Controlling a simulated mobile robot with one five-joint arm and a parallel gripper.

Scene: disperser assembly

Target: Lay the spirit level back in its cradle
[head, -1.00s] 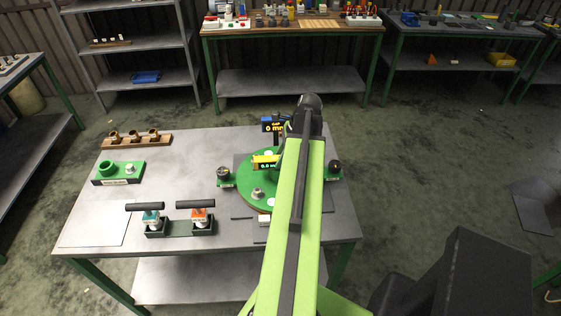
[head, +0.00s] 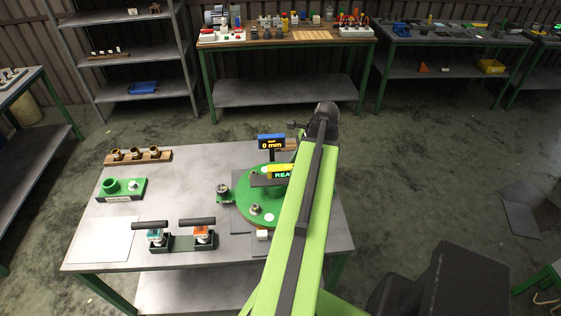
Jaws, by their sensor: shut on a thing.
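My gripper is hidden behind my green arm, so what it holds does not show. I cannot make out the spirit level for certain. A small yellow-green sign (head: 281,172) with dark lettering shows over the green round plate (head: 247,210), partly covered by my arm. A dark flat piece (head: 262,182) shows just below the sign. No cradle can be clearly told apart.
On the grey table (head: 195,170) stand a wooden rack (head: 138,157) with brass fittings, a green block (head: 121,189) and a dark stand (head: 182,243) with two black-handled tools. A small gauge (head: 222,192) sits beside the round plate. The table's left middle is clear.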

